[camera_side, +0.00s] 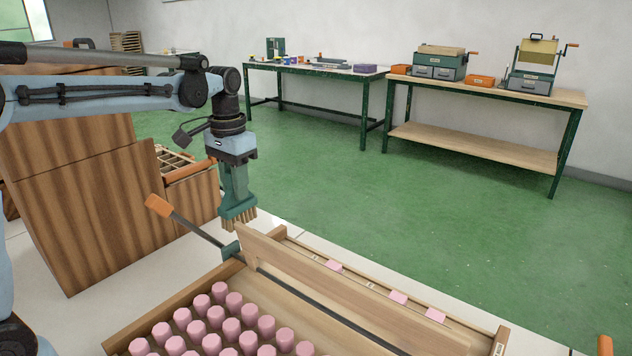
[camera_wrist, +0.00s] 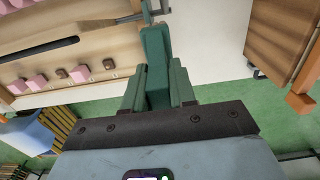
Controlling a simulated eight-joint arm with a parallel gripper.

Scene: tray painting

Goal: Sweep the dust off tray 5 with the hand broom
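My gripper (camera_side: 236,182) is shut on the green hand broom (camera_side: 239,207), whose tan bristles point down. In the wrist view the green fingers (camera_wrist: 158,88) close around the broom's green handle (camera_wrist: 155,45). The broom is above the back left end of a wooden tray (camera_side: 185,303) that carries rows of pink cylinders. It looks near an upright wooden board, and I cannot tell whether the bristles touch anything. No tray number is readable, so I cannot tell which tray is tray 5. No dust can be made out.
A long dark rod with an orange handle (camera_side: 159,206) crosses the tray beside the upright board (camera_side: 330,285). Pink pieces (camera_side: 398,297) lie in a narrow channel behind it. A wooden cabinet (camera_side: 100,205) stands at left. Benches (camera_side: 485,91) stand at the back, with open green floor before them.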

